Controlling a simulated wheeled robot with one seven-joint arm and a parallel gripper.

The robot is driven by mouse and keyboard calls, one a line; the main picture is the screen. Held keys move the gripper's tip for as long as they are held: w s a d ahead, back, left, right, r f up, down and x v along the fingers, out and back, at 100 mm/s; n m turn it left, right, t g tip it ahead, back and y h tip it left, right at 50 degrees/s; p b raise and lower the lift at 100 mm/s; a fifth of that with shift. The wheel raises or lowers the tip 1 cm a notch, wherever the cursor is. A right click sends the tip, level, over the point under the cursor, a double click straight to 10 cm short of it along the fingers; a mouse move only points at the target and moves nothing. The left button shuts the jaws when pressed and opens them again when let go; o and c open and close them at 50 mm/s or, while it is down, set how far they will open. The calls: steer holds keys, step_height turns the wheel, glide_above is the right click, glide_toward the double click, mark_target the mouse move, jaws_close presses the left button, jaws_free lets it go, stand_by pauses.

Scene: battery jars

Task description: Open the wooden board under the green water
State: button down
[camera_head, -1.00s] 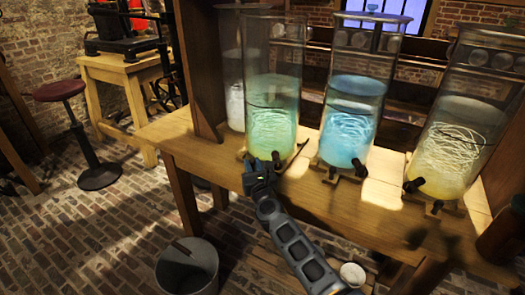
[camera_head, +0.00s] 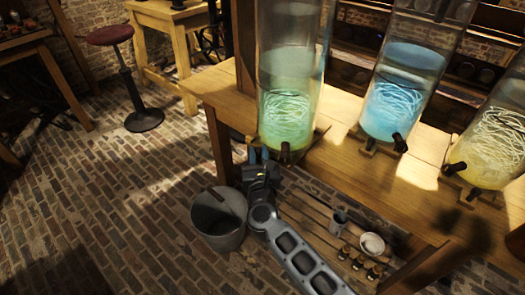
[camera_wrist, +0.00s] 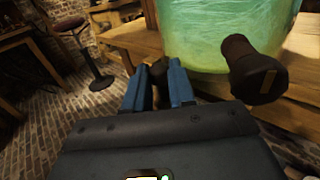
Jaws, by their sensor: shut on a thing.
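A tall glass jar of green water (camera_head: 288,95) stands on the wooden table, with a dark tap (camera_head: 285,154) at its lower front. A thin piece of the wooden board (camera_head: 319,138) shows at the jar's lower right; the rest is hidden under the jar. My gripper (camera_head: 258,157) is at the table's front edge, left of the tap and just below the jar. In the wrist view its blue fingers (camera_wrist: 157,85) are closed around a small dark brown knob-like piece (camera_wrist: 158,69). Whether this piece belongs to the board is unclear. The tap (camera_wrist: 257,70) is close on the right.
A blue-water jar (camera_head: 400,92) and a yellow-water jar (camera_head: 497,140) stand to the right. A metal bucket (camera_head: 218,220) is on the brick floor beside my arm. A low slatted shelf (camera_head: 310,222) holds a cup and small items. A stool (camera_head: 143,120) stands at the left.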

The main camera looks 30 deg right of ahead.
steer(key=c, duration=1)
jaws_free()
steer(key=shift+o, duration=0.2)
steer(key=v, duration=0.8)
steer(key=shift+w, duration=0.1)
